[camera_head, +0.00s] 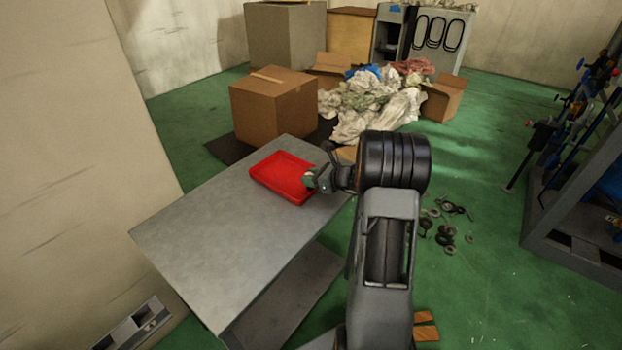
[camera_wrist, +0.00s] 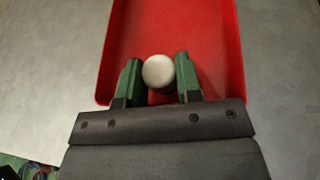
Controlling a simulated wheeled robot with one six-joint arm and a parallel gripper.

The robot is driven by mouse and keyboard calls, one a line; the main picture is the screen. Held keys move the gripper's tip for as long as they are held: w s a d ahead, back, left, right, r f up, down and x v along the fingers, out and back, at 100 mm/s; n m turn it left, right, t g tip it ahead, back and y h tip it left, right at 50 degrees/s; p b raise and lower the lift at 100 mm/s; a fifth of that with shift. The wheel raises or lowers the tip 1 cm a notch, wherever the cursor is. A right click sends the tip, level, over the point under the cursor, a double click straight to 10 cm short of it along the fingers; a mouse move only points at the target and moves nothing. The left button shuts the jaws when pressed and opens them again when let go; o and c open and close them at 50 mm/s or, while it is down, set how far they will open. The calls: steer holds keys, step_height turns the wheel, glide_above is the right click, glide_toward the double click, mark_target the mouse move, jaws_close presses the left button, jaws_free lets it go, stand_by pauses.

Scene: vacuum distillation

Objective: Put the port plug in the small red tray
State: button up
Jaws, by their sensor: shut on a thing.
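The small red tray (camera_head: 283,176) lies on the grey metal table, near its far right edge. My gripper (camera_head: 311,180) is at the right side of the tray, above it in the picture. In the wrist view, my gripper (camera_wrist: 158,75) has its two green fingers on either side of the port plug (camera_wrist: 158,71), which shows a round whitish end. The gripper is shut on the plug. The red tray (camera_wrist: 210,40) lies beneath the plug in the wrist view, its near rim close to the fingers. The plug's lower part is hidden, and its height above the tray floor is unclear.
The grey table (camera_head: 225,240) is bare around the tray. A closed cardboard box (camera_head: 274,105) and a heap of cloths (camera_head: 375,105) are on the floor behind. Black rings (camera_head: 446,235) lie on the green floor at right, near a metal rack (camera_head: 580,215).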

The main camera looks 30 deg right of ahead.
steer(key=shift+f, duration=0.2)
steer(key=o, duration=1)
steer(key=shift+c, duration=0.2)
